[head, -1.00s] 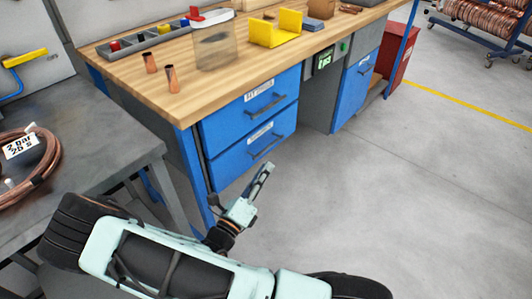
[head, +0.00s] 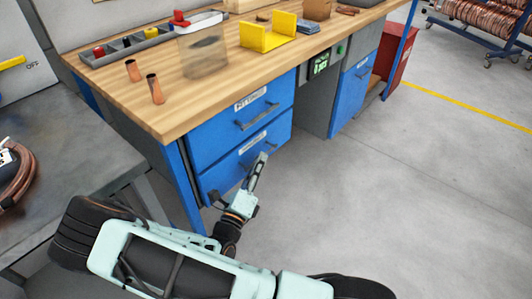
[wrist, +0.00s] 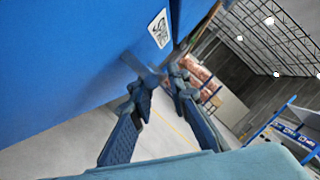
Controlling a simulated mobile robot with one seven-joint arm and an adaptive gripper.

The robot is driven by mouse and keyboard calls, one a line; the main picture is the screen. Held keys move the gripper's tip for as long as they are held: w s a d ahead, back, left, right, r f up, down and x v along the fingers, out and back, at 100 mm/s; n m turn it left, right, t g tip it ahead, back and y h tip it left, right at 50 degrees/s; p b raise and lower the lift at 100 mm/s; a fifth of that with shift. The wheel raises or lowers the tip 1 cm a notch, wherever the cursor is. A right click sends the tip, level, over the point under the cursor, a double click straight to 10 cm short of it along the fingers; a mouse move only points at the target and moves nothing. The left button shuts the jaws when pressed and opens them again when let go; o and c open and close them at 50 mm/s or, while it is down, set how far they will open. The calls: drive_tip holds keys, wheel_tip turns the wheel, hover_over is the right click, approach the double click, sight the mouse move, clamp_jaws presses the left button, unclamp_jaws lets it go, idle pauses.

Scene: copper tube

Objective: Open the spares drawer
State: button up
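The blue lower drawer (head: 222,177) under the workbench is closed. Its white label (head: 252,143) is too small to read surely here; the upper drawer (head: 213,138) has a label that seems to say fittings. My gripper (head: 261,160) is in front of the lower drawer, overlapping its handle in the head view. In the wrist view my gripper (wrist: 162,82) has its two fingers apart, close to the blue drawer front (wrist: 60,60). A handle bar (wrist: 143,68) shows just beyond the fingertips; whether it lies between them I cannot tell.
The wooden benchtop (head: 190,115) holds copper fittings, a clear container and a yellow bracket (head: 268,38). A grey table (head: 70,165) with a copper coil (head: 15,178) stands at left. A blue cabinet (head: 352,92) is further right. The floor right of my arm is clear.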

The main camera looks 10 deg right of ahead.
drive_tip(key=shift+x, duration=0.9)
drive_tip(key=shift+c, duration=0.3)
clamp_jaws()
